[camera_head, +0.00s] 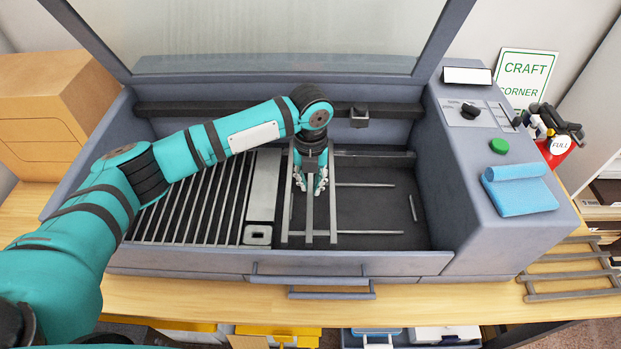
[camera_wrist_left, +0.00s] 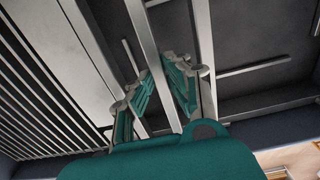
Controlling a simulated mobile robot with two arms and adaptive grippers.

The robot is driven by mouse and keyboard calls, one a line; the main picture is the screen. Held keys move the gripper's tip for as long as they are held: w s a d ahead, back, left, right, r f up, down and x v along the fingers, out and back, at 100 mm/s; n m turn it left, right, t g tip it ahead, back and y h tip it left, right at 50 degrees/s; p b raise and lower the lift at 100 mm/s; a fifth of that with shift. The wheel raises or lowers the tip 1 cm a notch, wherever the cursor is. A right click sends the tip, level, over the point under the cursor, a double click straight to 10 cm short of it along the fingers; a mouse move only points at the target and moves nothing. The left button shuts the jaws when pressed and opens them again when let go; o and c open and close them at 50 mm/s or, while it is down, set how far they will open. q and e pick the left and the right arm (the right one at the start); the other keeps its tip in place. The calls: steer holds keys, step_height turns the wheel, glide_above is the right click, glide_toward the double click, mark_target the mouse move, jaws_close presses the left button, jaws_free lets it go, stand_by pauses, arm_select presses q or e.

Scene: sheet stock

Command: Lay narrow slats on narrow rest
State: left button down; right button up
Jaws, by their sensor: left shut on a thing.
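My left gripper (camera_head: 311,187) points down into the machine's bed, its fingers closed around a long grey slat (camera_head: 309,238) that runs front to back. The slat also shows between the fingers in the left wrist view (camera_wrist_left: 145,38). Similar bars stand on either side of it, one at left (camera_head: 285,222) and one at right (camera_head: 333,210). I cannot tell whether the held slat touches anything beneath. Loose thin slats lie on the dark floor at right, including one at the back (camera_head: 365,185) and a short one (camera_head: 412,208). My right gripper is not in view.
A row of parallel slats (camera_head: 195,205) fills the bed's left side, beside a wide grey bar (camera_head: 263,185). The raised lid (camera_head: 260,65) stands behind. A blue cloth (camera_head: 520,190) lies on the right housing. A ladder-like rack (camera_head: 570,275) lies on the table at right.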

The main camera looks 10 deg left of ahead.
arm_select(q)
steer(key=shift+f, duration=0.1)
stand_by(0.4)
steer(key=shift+f, duration=0.8)
stand_by(0.6)
steer(key=shift+f, duration=0.8)
stand_by(1.1)
steer(key=c, duration=1.2)
jaws_free()
steer(key=shift+r+p, duration=0.1)
steer(key=shift+p, duration=0.2)
steer(key=shift+r+p, duration=2.5)
steer(key=shift+r, duration=1.4)
